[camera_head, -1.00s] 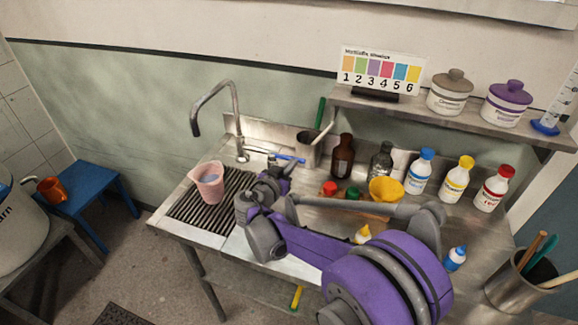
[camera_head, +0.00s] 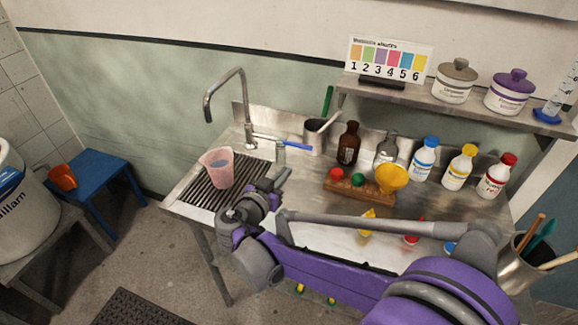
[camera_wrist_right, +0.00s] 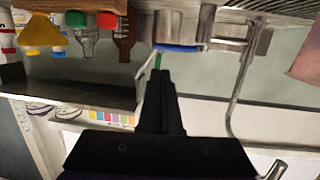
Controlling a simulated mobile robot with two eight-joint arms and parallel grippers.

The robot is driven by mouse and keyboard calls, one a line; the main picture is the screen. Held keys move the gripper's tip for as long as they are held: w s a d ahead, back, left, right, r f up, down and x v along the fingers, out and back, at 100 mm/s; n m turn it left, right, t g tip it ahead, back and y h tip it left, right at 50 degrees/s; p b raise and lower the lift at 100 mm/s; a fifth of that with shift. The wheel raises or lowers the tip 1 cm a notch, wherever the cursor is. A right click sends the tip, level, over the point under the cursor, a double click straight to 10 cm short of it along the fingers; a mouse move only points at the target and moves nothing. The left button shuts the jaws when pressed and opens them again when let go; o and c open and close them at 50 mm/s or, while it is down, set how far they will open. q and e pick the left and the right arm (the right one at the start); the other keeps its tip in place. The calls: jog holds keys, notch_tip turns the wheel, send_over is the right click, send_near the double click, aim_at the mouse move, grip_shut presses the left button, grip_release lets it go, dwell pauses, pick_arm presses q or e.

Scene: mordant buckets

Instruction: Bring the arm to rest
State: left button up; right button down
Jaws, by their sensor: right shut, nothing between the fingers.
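My right arm, purple and grey, reaches across the front of the steel bench (camera_head: 330,240) in the head view. Its gripper (camera_head: 277,183) hangs over the sink side of the bench, to the right of the pink beaker (camera_head: 217,168), apart from it and empty. In the right wrist view the two dark fingers (camera_wrist_right: 161,85) are together with nothing between them. That view is upside down. My left gripper is not in view.
A wooden rack (camera_head: 340,188) with red and green caps and a yellow funnel (camera_head: 392,178) stands behind my forearm. White bottles (camera_head: 424,160) line the back right. A tap (camera_head: 240,95) rises behind the beaker. Small bottles sit close beside my arm, partly hidden.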

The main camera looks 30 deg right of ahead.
jog(key=s+f+n+g+y, duration=0.1)
jog(key=s+y, duration=0.1)
jog(key=s, duration=0.2)
jog(key=s+f+n+g+y, duration=0.1)
jog(key=s+f+n+y, duration=0.1)
jog(key=s, duration=0.2)
jog(key=s+f+n+g+y+p, duration=0.1)
jog(key=s+f, duration=0.1)
jog(key=s, duration=0.2)
jog(key=shift+s+f+n+y, duration=0.2)
jog(key=shift+f+n+y, duration=0.05)
jog(key=shift+n+y, duration=0.15)
jog(key=s+a+f+n+y+p, duration=0.1)
jog(key=s+a+f+n+y, duration=0.3)
jog(key=s+a, duration=0.5)
jog(key=s+n+y, duration=0.1)
jog(key=n+y, duration=0.1)
jog(key=y, duration=0.1)
jog(key=shift+s+g, duration=0.3)
jog(key=shift+s, duration=0.05)
